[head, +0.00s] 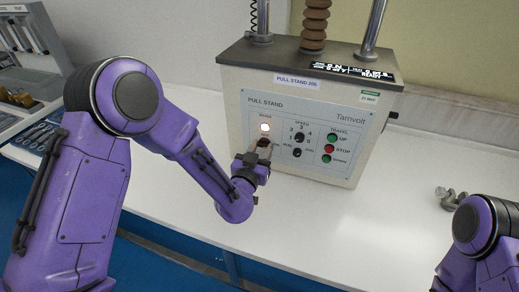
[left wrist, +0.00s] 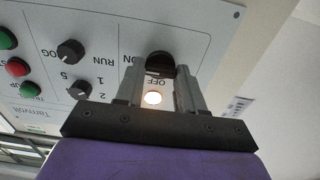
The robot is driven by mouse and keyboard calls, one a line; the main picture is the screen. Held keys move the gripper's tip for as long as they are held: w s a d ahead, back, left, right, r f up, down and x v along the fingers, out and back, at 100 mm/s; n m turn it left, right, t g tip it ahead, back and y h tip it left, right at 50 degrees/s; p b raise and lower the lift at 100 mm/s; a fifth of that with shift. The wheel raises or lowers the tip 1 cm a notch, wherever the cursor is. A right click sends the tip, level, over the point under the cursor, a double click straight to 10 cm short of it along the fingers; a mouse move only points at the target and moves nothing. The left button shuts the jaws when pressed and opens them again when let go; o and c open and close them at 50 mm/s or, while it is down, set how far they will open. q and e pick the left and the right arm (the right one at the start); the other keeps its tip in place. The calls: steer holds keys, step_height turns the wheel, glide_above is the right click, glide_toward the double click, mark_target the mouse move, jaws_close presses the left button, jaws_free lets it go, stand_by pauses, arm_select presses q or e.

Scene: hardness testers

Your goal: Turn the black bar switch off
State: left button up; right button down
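The black bar switch (left wrist: 160,64) is on the pull stand's front panel, with "ON" and "OFF" lettering beside it in the left wrist view. In that view its bar is partly shaded, and I cannot tell which mark it points to. In the head view my gripper hides it. My left gripper (head: 261,150) is at the left side of the panel; in the left wrist view its two fingers (left wrist: 158,82) stand apart with their tips at the switch. I cannot tell whether they touch it. A lit lamp (head: 265,127) shows just above the gripper.
The pull stand (head: 240,100) stands on a white bench. A small metal part (head: 449,197) lies at the right. The bench front is clear.

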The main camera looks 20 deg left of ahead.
arm_select(q)
steer(key=shift+a, duration=0.25)
steer(key=shift+d, duration=0.25)
steer(key=shift+n, duration=0.4)
steer(key=n+b, duration=0.1)
steer(key=n, duration=0.2)
steer(key=shift+f+n, duration=0.1)
steer(key=shift+n, duration=0.3)
steer(key=n+b, duration=0.1)
steer(key=n, duration=0.3)
steer(key=shift+n+b, duration=0.3)
steer(key=shift+b, duration=0.1)
steer(key=n+b, duration=0.1)
steer(key=n, duration=0.3)
steer(key=shift+a+b, duration=0.1)
steer(key=shift+b, duration=0.2)
steer(key=n+b, duration=0.1)
steer(key=n, duration=0.3)
steer(key=shift+n+b, duration=0.3)
